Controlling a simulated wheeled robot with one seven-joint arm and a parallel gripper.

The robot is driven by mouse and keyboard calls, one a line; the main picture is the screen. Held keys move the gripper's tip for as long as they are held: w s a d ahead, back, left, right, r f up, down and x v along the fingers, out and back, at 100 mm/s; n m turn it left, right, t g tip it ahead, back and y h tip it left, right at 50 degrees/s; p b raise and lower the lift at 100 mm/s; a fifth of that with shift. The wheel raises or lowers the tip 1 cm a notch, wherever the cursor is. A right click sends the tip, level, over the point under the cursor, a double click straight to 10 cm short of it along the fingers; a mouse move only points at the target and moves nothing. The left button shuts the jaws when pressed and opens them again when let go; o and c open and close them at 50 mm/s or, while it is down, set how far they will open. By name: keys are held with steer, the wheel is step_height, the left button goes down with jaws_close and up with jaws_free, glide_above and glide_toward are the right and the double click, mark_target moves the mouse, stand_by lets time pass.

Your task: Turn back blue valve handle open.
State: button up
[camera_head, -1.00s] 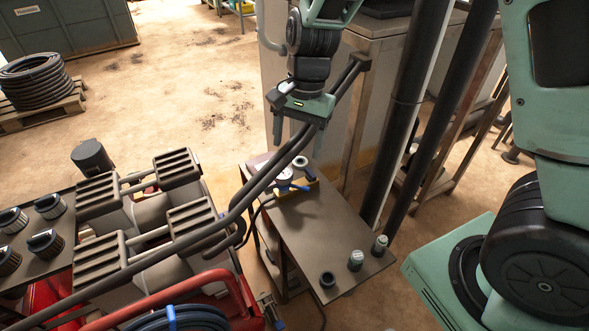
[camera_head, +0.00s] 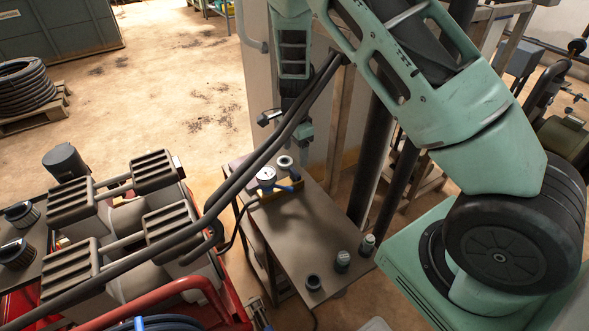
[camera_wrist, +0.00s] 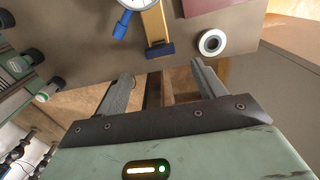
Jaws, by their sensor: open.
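The small manifold stands on the grey bench (camera_head: 300,235), with a white round gauge (camera_head: 266,177) and a yellow body (camera_wrist: 154,22). A bright blue handle (camera_head: 285,188) sticks out beside the gauge; it also shows in the wrist view (camera_wrist: 122,26). A darker blue piece (camera_wrist: 160,49) sits at the near end of the yellow body in the wrist view. I cannot tell for sure which is the back valve handle. My gripper (camera_wrist: 161,70) is open and empty, its fingers apart from both blue parts. In the head view my gripper (camera_head: 286,130) hangs over the bench's far end, partly behind dark hoses.
A white ring fitting (camera_wrist: 211,42) lies right of the yellow body in the wrist view. Several dark round fittings (camera_head: 342,261) stand at the bench's front. A long dark hose (camera_head: 245,185) crosses in front.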

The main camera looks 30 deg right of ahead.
mark_target(295, 172)
step_height(295, 172, down, 8)
steer(key=shift+r, duration=0.2)
steer(key=shift+c, duration=0.3)
steer(key=c, duration=0.9)
